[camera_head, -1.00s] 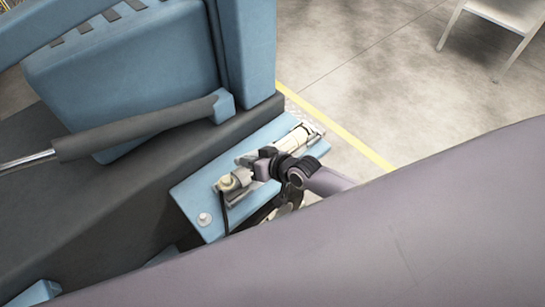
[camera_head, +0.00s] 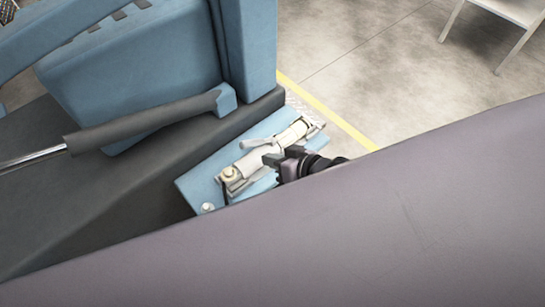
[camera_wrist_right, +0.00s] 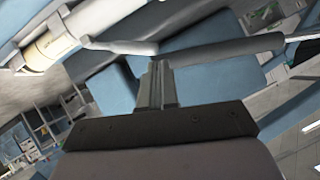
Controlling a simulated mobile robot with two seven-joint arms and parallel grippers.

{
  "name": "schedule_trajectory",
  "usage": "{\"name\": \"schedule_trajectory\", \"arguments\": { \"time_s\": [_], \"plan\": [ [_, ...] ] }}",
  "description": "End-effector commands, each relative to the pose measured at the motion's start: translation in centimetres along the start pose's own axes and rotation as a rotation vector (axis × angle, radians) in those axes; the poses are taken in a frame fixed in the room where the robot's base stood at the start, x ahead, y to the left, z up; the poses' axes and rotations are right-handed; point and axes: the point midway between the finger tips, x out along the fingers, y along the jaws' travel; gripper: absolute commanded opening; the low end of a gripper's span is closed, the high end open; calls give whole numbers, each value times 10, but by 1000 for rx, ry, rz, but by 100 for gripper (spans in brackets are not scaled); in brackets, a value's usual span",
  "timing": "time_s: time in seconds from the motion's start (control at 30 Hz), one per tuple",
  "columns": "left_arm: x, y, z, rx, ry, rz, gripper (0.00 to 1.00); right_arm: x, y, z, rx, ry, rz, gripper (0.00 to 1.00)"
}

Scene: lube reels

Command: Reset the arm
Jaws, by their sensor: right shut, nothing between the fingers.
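My right gripper (camera_head: 274,160) is beside a pale metal fitting (camera_head: 252,162) mounted on a blue plate (camera_head: 198,186). Its fingers are shut and look empty in the right wrist view (camera_wrist_right: 158,84). The fitting also shows at the upper left of the right wrist view (camera_wrist_right: 42,50), apart from the fingertips there. In the head view I cannot tell whether the fingers touch the fitting. My right arm (camera_head: 400,200) crosses the lower right of the head view and hides part of the plate. My left gripper is not in view.
A large blue machine (camera_head: 150,75) on a dark base (camera_head: 100,215) fills the left. A grey-sleeved bar (camera_head: 150,125) sticks out from it. A yellow line (camera_head: 330,112) marks the open concrete floor (camera_head: 370,60). A white table (camera_head: 515,12) stands at the upper right.

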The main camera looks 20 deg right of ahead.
Motion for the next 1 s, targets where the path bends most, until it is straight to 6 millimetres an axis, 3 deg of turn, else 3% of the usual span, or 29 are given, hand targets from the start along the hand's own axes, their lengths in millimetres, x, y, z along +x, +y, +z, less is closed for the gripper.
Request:
{"name": "schedule_trajectory", "arguments": {
  "time_s": [0.8, 1.0],
  "plan": [
    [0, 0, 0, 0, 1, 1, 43, 0, 0, 1, 0, 0, 1, 0],
    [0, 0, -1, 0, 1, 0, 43, -15, -8, 23, -22, 8, 27, 0]
  ]
}}
